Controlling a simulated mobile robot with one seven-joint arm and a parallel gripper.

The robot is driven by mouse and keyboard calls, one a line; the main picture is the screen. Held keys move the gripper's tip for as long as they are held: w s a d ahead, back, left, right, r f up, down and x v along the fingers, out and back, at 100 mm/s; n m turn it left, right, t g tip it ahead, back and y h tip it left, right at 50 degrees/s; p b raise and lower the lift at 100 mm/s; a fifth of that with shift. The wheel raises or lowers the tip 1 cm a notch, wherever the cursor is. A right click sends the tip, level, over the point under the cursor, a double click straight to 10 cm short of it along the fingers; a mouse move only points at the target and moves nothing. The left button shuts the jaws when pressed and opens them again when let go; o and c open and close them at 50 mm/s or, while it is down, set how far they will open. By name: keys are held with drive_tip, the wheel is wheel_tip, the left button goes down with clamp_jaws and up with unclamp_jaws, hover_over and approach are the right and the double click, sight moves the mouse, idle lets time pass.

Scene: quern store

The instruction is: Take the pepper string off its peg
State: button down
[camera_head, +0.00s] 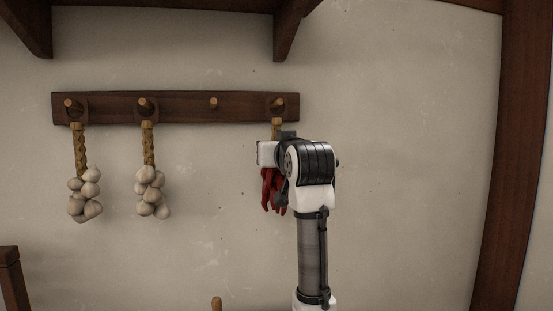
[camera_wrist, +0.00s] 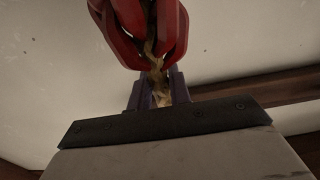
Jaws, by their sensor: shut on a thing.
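The pepper string (camera_head: 267,190) hangs at the right end of the peg rail, red peppers below a tan braided cord. Its loop is around the rightmost peg (camera_head: 277,102). My arm covers part of it in the head view. In the wrist view the red peppers (camera_wrist: 120,30) and the twisted cord (camera_wrist: 157,62) show close up. My gripper (camera_wrist: 160,92) is shut on the cord, with a dark finger on each side of it. The fingertips are hidden behind my arm in the head view.
Two garlic strings (camera_head: 84,193) (camera_head: 151,192) hang from the left pegs of the dark rail (camera_head: 180,107). One peg (camera_head: 213,103) is bare. A shelf with brackets (camera_head: 290,30) is above. A dark post (camera_head: 508,150) stands at right; the wall between is clear.

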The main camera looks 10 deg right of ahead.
drive_tip(key=shift+r+b, duration=0.35)
drive_tip(key=shift+r, duration=0.1)
drive_tip(key=s+r+b, duration=0.1)
drive_tip(key=s+b, duration=0.5)
drive_tip(key=s, duration=1.2)
drive_tip(key=shift+r, duration=0.3)
drive_tip(key=shift+s, duration=0.1)
drive_tip(key=shift+s+r+b, duration=0.1)
drive_tip(key=shift+s+b, duration=0.75)
drive_tip(key=shift+s, duration=1.8)
